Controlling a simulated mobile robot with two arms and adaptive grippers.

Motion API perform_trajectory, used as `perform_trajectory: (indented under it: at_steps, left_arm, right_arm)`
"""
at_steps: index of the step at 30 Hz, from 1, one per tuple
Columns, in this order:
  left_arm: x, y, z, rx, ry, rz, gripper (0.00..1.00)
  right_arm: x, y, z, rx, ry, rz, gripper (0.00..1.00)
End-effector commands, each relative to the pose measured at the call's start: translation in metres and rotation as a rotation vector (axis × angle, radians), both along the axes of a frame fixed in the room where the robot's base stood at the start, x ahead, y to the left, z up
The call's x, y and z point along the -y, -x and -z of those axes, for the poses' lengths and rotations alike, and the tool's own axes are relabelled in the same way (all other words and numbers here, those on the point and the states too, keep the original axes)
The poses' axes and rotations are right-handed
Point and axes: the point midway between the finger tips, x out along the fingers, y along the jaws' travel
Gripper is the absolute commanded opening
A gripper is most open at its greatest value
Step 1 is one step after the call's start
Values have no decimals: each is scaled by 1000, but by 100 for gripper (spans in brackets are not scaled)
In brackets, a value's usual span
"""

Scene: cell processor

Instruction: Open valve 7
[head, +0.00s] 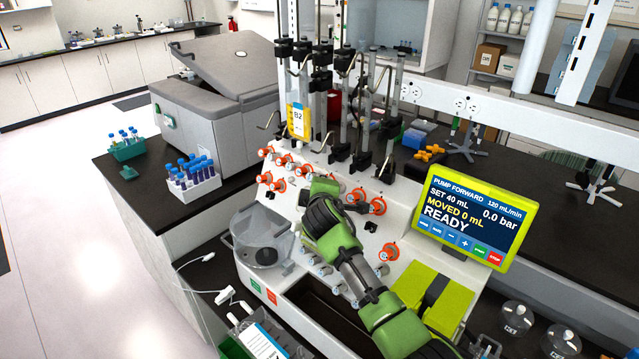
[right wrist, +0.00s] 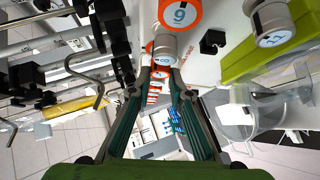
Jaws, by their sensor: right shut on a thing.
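My right gripper (head: 361,207) reaches across the white panel of the cell processor (head: 400,196) to the right-hand part of a row of orange valves. One orange valve (head: 378,206) is at its fingertips. In the right wrist view, the two fingers (right wrist: 163,72) are shut on a small white knob (right wrist: 164,45) with a blue mark. An orange disc (right wrist: 181,12) with a digit like 9 or 6 is just above that knob. I cannot tell which valve is number 7. My left gripper is not in view.
Metal rods with black clamps (head: 341,152) stand behind the valves. A lone orange valve (head: 389,252) sits lower right. A clear round vessel (head: 262,240) is left of my arm. Tube racks (head: 192,182) stand further left.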

Motion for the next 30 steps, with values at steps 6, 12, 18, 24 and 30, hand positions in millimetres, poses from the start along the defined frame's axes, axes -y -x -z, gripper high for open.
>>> perform_trajectory:
  at_steps: [6,12,18,24,30]
  left_arm:
    - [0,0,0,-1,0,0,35]
    - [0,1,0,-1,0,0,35]
    - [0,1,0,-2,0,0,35]
    - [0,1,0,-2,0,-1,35]
    - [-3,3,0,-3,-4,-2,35]
  right_arm:
    - [3,-1,-1,-17,22,-6,0]
    - [4,-1,0,-19,23,-6,0]
    - [4,-1,0,-19,23,-6,31]
    - [2,-1,0,-18,21,-8,35]
    - [1,1,-1,-19,20,-9,35]
